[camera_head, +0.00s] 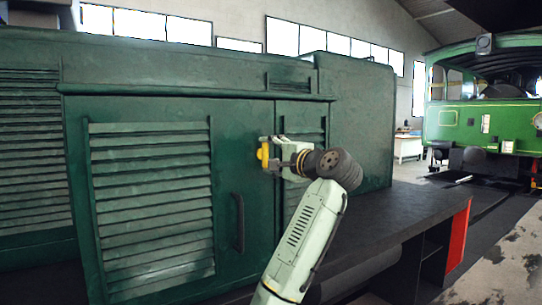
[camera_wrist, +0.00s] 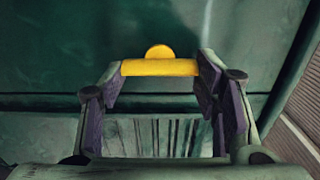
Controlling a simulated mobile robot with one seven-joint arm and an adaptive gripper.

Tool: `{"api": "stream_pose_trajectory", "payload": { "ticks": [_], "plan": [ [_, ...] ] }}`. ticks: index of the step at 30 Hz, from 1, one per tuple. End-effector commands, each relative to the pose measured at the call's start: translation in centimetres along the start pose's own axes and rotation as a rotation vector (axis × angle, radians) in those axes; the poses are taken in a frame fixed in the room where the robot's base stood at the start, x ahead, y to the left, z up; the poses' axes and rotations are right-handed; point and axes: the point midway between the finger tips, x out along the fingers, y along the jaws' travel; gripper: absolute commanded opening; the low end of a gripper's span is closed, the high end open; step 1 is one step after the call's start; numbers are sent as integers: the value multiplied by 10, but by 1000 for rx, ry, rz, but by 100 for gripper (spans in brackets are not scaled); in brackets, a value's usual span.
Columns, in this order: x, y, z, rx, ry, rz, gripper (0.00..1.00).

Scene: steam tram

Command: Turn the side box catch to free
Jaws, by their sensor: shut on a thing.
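The side box catch (camera_head: 263,153) is a small yellow piece on the dark green side box (camera_head: 170,107), right of the large louvred door. In the wrist view the catch (camera_wrist: 160,67) is a yellow bar lying level across the picture, with a rounded yellow part above its middle. My gripper (camera_head: 268,152) is at the catch. In the wrist view the pads of my gripper (camera_wrist: 162,72) close on the two ends of the bar. The catch's mounting is partly hidden behind the bar.
The louvred door (camera_head: 150,200) looks shut, with a dark upright handle (camera_head: 239,222) below left of my gripper. A dark ledge (camera_head: 400,215) with a red end panel (camera_head: 459,238) runs to the right. A green tram (camera_head: 485,110) stands at the back right.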

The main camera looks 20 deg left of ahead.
Motion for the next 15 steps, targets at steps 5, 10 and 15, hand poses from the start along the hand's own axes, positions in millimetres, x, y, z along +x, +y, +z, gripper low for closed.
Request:
{"api": "stream_pose_trajectory", "payload": {
  "ticks": [5,10,15],
  "plan": [
    [-1,-1,-1,10,4,-3,29],
    [-1,-1,-1,10,3,-3,29],
    [-1,-1,-1,9,3,-3,62]
  ]
}}
